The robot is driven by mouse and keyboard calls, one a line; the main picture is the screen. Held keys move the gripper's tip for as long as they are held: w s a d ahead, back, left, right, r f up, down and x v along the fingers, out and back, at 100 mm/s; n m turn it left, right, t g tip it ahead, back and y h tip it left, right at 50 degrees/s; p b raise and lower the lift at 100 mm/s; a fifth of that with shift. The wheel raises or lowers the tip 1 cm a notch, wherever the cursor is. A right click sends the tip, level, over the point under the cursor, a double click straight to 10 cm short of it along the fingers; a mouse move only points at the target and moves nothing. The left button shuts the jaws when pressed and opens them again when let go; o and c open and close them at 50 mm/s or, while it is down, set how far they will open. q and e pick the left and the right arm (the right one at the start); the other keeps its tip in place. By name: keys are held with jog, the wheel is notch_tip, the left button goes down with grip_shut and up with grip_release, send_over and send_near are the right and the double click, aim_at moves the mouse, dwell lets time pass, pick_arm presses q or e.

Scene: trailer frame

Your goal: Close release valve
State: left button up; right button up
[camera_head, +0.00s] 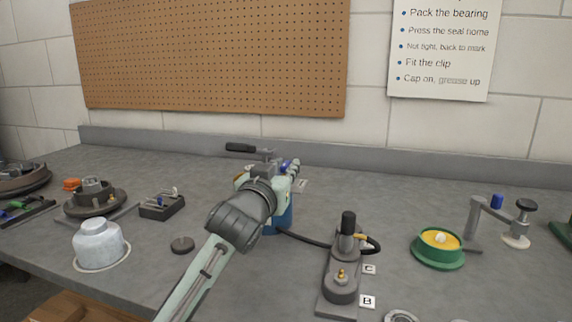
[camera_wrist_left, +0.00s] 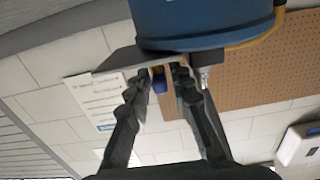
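A blue pump body (camera_head: 284,218) stands on the bench in the head view, mostly hidden behind my left arm. Its blue side fills the top of the left wrist view (camera_wrist_left: 205,18), above a flat grey plate. My left gripper (camera_wrist_left: 163,74) points at the area just under the plate. Its fingers are apart, with a small blue knob (camera_wrist_left: 158,80), perhaps the release valve, seen between the tips. I see a gap on its right side and cannot tell whether either finger touches it. My right gripper is not in view.
A black hose (camera_head: 305,239) runs from the pump to a grey press fixture (camera_head: 341,280) on the right. A black-handled lever (camera_head: 240,148) extends behind my arm.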

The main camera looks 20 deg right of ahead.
pick_arm(q)
jog(key=shift+w+d, duration=0.3)
jog(key=shift+w, duration=0.15)
jog(key=shift+c, duration=0.4)
grip_shut()
